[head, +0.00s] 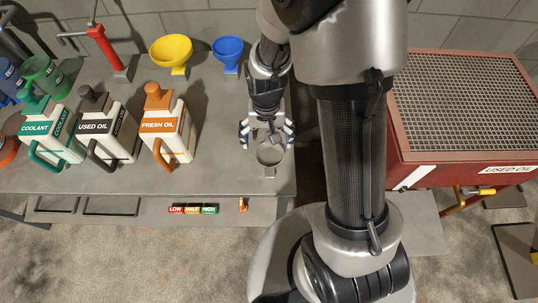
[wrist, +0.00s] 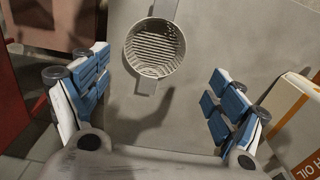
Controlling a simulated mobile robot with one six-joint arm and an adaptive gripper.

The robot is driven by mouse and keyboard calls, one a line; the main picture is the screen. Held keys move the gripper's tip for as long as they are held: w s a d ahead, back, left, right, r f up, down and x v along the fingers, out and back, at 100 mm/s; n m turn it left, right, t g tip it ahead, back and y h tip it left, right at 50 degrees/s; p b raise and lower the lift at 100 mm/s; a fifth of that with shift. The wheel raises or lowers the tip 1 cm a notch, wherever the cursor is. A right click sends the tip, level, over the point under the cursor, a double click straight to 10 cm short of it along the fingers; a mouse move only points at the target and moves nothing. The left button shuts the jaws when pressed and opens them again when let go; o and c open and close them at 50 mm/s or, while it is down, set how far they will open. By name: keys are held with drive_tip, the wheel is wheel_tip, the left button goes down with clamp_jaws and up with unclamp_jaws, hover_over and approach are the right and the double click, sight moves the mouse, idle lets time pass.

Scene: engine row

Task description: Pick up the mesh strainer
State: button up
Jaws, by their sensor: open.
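The mesh strainer (head: 269,156) is a small round grey strainer on the right end of the grey bench, near its front edge. In the wrist view the strainer (wrist: 154,47) shows its ribbed round bowl, with a flat strip handle at the top and a short tab below. My gripper (head: 266,134) is above and just behind the strainer in the head view. In the wrist view my gripper (wrist: 158,95) has its blue-padded fingers spread wide, with the strainer ahead between them and apart from both. Nothing is held.
The fresh oil jug (head: 168,125) stands left of the strainer, with the used oil jug (head: 105,128) and coolant jug (head: 50,132) further left. A yellow funnel (head: 171,52) and blue funnel (head: 228,50) stand behind. A red used oil tank (head: 440,155) with a grate is right.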

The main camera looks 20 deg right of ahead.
sight(270, 158)
wheel_tip(270, 158, down, 3)
drive_tip(key=shift+b, duration=0.3)
drive_tip(key=f, duration=0.1)
drive_tip(key=f+b, duration=0.1)
drive_tip(key=f, duration=0.1)
drive_tip(key=f+b, duration=0.1)
drive_tip(key=f, duration=0.1)
drive_tip(key=shift+s+d+f, duration=0.15)
drive_tip(key=shift+s+d, duration=0.1)
drive_tip(key=shift+d, duration=0.05)
drive_tip(key=shift+c, duration=0.4)
drive_tip(key=c, duration=1.1)
